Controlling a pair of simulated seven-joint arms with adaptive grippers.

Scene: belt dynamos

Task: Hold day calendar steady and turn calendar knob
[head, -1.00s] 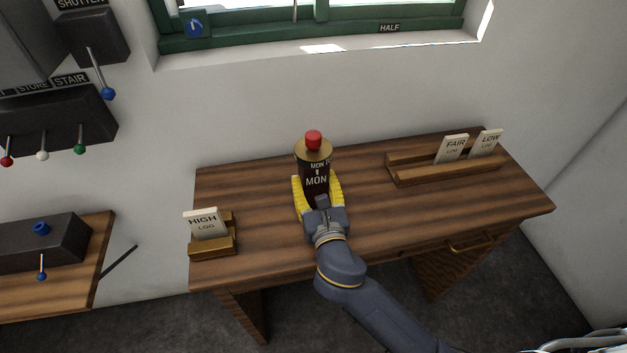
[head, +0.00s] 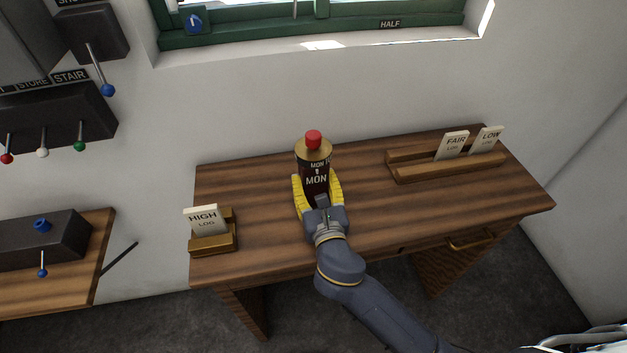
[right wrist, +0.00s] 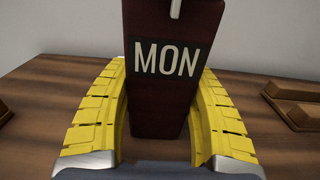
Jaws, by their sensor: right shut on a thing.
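The day calendar (head: 317,168) stands upright on the desk, a dark red-brown body with a brass-coloured top and MON on its front. The red calendar knob (head: 313,140) sits on top, with nothing touching it. My right gripper (head: 318,192) reaches in from the front, its yellow fingers shut around the lower body, one on each side. In the right wrist view, the fingers flank the calendar (right wrist: 165,100) and the MON label faces the camera; the knob is out of that view. My left gripper is not in view.
The wooden desk (head: 250,190) is largely clear around the calendar. A small holder (head: 215,246) with a HIGH card stands at the left front. A long rack (head: 440,175) with FAIR and LOW cards is at the right back. Lever boxes (head: 50,118) are on the left wall.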

